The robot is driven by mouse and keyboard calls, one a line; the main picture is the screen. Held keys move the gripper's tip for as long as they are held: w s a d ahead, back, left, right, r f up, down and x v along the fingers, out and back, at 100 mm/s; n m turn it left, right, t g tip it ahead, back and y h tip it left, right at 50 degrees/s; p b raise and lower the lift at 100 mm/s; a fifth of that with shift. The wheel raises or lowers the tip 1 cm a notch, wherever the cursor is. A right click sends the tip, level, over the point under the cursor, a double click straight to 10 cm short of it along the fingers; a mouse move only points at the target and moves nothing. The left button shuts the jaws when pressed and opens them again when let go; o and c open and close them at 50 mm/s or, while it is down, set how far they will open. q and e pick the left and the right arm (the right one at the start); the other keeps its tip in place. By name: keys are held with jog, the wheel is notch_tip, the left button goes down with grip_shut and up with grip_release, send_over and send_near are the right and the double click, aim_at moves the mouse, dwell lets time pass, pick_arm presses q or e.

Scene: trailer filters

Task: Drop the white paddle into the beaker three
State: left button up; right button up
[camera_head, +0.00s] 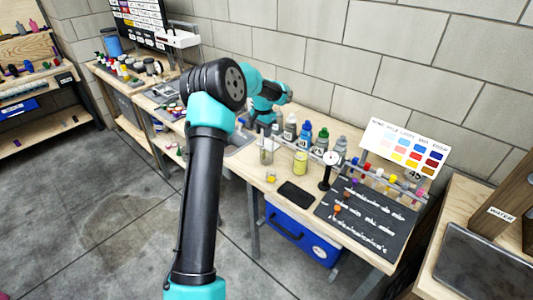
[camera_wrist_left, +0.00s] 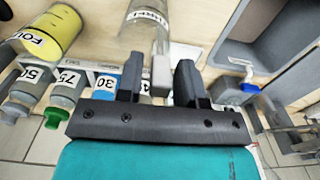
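My left gripper (camera_wrist_left: 158,68) shows in the left wrist view with its two dark fingers apart. A small pale, whitish block (camera_wrist_left: 160,76) lies between them in the picture, with gaps visible beside it; I cannot tell whether it is the white paddle. A clear glass beaker (camera_wrist_left: 148,30) with a white label stands just beyond the fingertips; I cannot read its number surely. In the head view a clear glass vessel (camera_head: 266,152) stands on the bench below my left wrist, and the fingers there are not clear. My right gripper is not in view.
A yellow can (camera_wrist_left: 52,32) stands near the gripper, with several labelled bottles (camera_wrist_left: 62,90) in a rack. A grey tray (camera_wrist_left: 262,30) lies at upper right. A black pad (camera_head: 296,192), a dial stand (camera_head: 328,170) and a dark mat (camera_head: 368,215) occupy the bench's right.

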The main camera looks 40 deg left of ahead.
pick_arm(q)
jog(key=shift+o, duration=1)
jog(key=shift+r, duration=0.1)
notch_tip(320, 180, up, 17)
jog(key=shift+r, duration=0.15)
dwell(0.4)
